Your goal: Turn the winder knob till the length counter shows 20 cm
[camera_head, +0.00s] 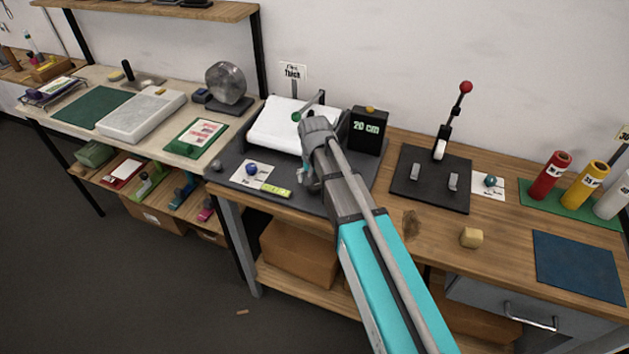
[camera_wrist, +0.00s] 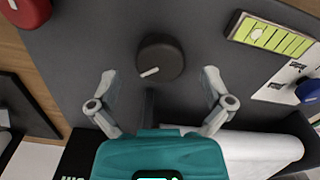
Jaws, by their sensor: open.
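The length counter (camera_head: 367,131) is a black box at the back right of the dark winder base, and its green digits read 20 cm. A white film roll (camera_head: 270,128) lies left of it. The winder knob (camera_wrist: 160,57) is round and black with a white pointer mark, seen in the wrist view; my gripper hides it in the head view. My gripper (camera_head: 308,184) is over the right part of the base. In the wrist view my gripper (camera_wrist: 161,77) is open, its fingers spread to either side below the knob, with visible gaps to it.
A yellow-green scale strip (camera_head: 276,190) and a card with a blue ball (camera_head: 252,169) lie on the base's front. A lever press (camera_head: 438,160) with a red ball handle stands at right. A red knob-like thing (camera_wrist: 27,12) is at the wrist view's corner.

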